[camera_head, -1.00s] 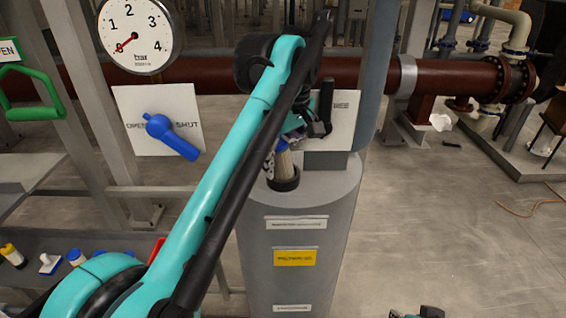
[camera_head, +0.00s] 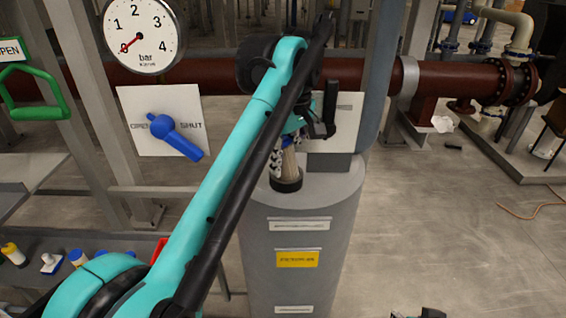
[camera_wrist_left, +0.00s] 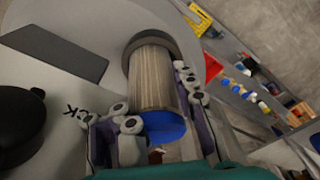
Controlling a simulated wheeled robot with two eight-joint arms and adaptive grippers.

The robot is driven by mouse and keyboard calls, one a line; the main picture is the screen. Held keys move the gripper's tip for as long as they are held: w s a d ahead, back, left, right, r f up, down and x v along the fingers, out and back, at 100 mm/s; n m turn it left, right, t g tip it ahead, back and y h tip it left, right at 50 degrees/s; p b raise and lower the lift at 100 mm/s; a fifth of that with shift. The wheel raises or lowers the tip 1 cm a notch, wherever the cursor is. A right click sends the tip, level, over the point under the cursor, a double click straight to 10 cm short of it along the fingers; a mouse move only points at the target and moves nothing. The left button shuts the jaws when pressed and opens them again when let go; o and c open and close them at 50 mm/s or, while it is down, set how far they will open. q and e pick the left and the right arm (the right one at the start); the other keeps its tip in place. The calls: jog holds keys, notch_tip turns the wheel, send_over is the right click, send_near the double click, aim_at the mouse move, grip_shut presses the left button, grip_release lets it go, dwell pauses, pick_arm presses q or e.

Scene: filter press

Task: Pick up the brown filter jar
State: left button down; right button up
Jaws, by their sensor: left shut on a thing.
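The brown filter jar (camera_head: 289,162) shows as a brownish ribbed cylinder with a blue end. It stands in the black ring (camera_head: 285,186) on top of the grey column. In the left wrist view the jar (camera_wrist_left: 152,78) has its far end inside the black ring (camera_wrist_left: 142,37) and its blue end toward the camera. My left gripper (camera_head: 287,148) is shut on the jar near the blue end, with fingers on both sides (camera_wrist_left: 155,103). A dark part of my right gripper (camera_head: 420,313) shows at the bottom edge; its fingers cannot be made out.
The grey column (camera_head: 300,230) carries labels and a dark block (camera_head: 329,163) beside the ring. A blue-handled valve (camera_head: 173,134) and a gauge (camera_head: 138,38) are at the left. A shelf (camera_head: 110,240) holds several small jars. The floor at right is open.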

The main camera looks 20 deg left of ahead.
aim_at(287, 141)
pick_arm(q)
jog(key=shift+w+d+r, duration=0.1)
jog(key=shift+w+r, duration=0.15)
jog(key=shift+r, duration=0.15)
notch_tip(287, 141, up, 4)
jog(key=shift+d+f, duration=0.15)
jog(key=shift+f, duration=0.1)
jog(key=s+d+r, duration=0.5)
jog(key=d+r, duration=0.1)
jog(key=d, duration=0.4)
jog(key=shift+s+r+p, duration=0.25)
jog(key=shift+s+p, duration=0.05)
jog(key=shift+s, duration=0.05)
pick_arm(e)
jog(key=shift+w+d+r, duration=0.15)
jog(key=shift+w, duration=0.15)
